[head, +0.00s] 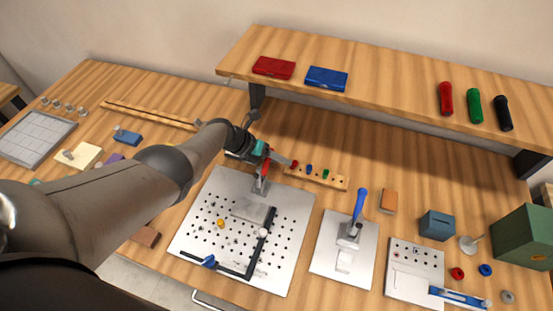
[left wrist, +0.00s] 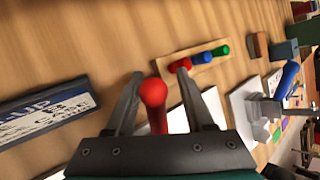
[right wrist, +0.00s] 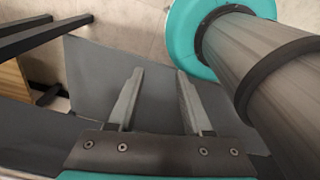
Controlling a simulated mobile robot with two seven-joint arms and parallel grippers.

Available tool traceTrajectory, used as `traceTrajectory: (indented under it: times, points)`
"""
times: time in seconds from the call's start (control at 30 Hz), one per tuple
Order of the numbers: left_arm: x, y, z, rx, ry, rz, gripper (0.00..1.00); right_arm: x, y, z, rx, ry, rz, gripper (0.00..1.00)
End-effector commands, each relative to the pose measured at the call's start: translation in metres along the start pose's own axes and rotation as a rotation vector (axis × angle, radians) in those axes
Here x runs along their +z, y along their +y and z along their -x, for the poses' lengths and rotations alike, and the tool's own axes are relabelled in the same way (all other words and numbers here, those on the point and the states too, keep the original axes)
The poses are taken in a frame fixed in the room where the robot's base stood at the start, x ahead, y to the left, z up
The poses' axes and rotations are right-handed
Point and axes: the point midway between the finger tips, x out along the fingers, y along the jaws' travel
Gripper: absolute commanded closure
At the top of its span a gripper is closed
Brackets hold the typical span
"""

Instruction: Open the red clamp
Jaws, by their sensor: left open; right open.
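The red clamp's handle (head: 265,166) stands upright at the back edge of the perforated metal plate (head: 211,192). My left gripper (head: 273,156) is at the handle, partly covering it in the head view. In the left wrist view the red handle (left wrist: 154,94) shows between the two spread fingers of my left gripper (left wrist: 160,76). It appears nearer the left finger; I cannot tell whether either finger touches it. My right gripper (right wrist: 160,74) is open and empty, away from the clamp, and does not show in the head view.
A wooden holder (head: 335,181) with small coloured pegs lies just right of the clamp. A blue-handled clamp (head: 360,205) stands on a white plate (head: 325,258) further right. The raised shelf (head: 390,90) overhangs the back of the bench. A grey panel (right wrist: 100,85) is near my right gripper.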

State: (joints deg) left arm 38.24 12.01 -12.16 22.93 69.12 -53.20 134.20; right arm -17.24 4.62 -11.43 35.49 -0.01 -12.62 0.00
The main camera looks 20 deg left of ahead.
Motion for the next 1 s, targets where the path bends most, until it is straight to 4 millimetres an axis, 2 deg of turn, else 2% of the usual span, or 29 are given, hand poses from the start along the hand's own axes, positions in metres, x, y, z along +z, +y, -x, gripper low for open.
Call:
traceTrajectory:
  times: [0.2,0.37,0.77,1.0]
  points:
    - [-0.002,0.002,0.002,0.003,0.004,0.003,0.47,0.000,0.000,0.001,0.000,0.000,0.000,0.50]
    - [-0.003,0.001,0.013,0.004,0.006,0.004,0.47,-0.001,0.001,0.012,0.000,0.001,0.000,0.50]
    - [0.000,0.000,0.065,0.003,0.004,0.003,0.47,-0.006,0.001,0.057,0.000,0.002,0.000,0.50]
    - [0.000,-0.001,0.103,0.003,0.004,0.001,0.47,-0.008,0.002,0.083,0.000,0.002,0.001,0.50]
